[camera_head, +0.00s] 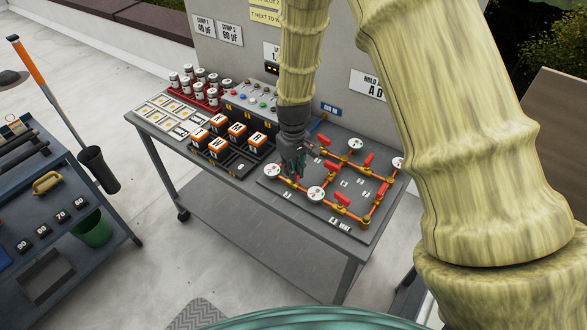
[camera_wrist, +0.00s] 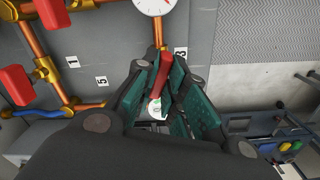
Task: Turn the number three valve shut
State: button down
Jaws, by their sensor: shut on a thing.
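The valve board (camera_head: 325,210) lies on the table's right part, with orange-copper pipes, white round gauges and several red valve handles. In the wrist view a red handle (camera_wrist: 165,70) stands beside a label reading 3 (camera_wrist: 181,52), just below a gauge (camera_wrist: 153,5) and its copper pipe. My gripper (camera_wrist: 165,97) has its green-padded fingers on both sides of this handle and is shut on it. The handle runs roughly along the pipe, slightly tilted. In the head view my gripper (camera_head: 294,163) reaches down at the board's left part and hides this valve.
Other red handles (camera_head: 341,198) and a gauge (camera_head: 316,193) stand close by. Orange-topped blocks (camera_head: 237,131) and red-and-white cans (camera_head: 200,85) crowd the table's left. A dark cart (camera_head: 50,200) stands left.

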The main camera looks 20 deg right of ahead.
jog(key=m, duration=0.6)
jog(key=shift+r, duration=0.1)
jog(key=m+p, duration=0.1)
jog(key=m, duration=0.5)
jog(key=shift+w+m, duration=0.1)
jog(key=shift+m, duration=0.3)
jog(key=c, duration=1.5)
grip_release()
notch_tip(320, 180, up, 12)
jog(key=shift+f, duration=0.1)
